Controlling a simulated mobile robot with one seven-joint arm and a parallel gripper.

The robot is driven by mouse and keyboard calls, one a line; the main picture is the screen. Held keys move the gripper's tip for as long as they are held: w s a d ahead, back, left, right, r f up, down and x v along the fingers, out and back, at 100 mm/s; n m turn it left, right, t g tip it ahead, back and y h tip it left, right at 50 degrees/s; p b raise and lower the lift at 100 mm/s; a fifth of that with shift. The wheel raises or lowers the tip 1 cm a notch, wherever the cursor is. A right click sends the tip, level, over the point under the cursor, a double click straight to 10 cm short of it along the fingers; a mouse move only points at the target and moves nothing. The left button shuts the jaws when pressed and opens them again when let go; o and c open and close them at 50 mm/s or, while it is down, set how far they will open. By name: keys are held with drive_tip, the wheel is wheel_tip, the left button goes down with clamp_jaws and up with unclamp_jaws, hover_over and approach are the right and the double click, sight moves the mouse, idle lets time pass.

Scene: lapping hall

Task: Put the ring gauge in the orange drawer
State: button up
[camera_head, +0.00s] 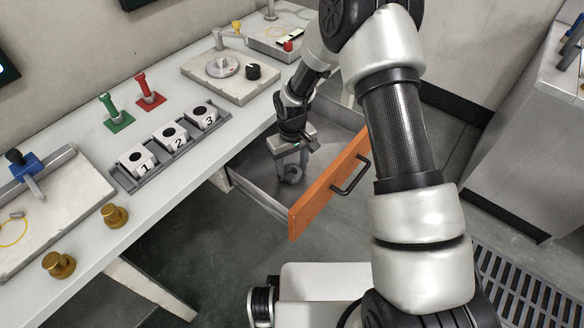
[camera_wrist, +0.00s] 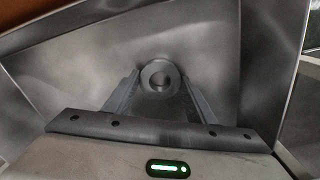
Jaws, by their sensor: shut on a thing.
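The orange drawer (camera_head: 322,190) is pulled out below the bench, with an orange front, a black handle and a grey metal inside. My gripper (camera_head: 289,170) is inside the open drawer, pointing down. It is shut on the ring gauge (camera_head: 292,175), a small dark grey ring. In the wrist view the ring gauge (camera_wrist: 160,77) sits between the two fingertips of my gripper (camera_wrist: 158,85), its round hole facing the camera. The drawer floor (camera_wrist: 215,50) is behind it. I cannot tell whether the ring touches the floor.
On the bench stand a rack (camera_head: 172,147) of numbered white blocks, green (camera_head: 117,113) and red (camera_head: 149,92) stands, brass knobs (camera_head: 115,215) and a stone plate with a dial (camera_head: 224,72). A grey cabinet (camera_head: 520,130) stands at right. The drawer floor around the ring looks clear.

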drive_tip(key=shift+f, duration=0.15)
drive_tip(key=o, duration=1.2)
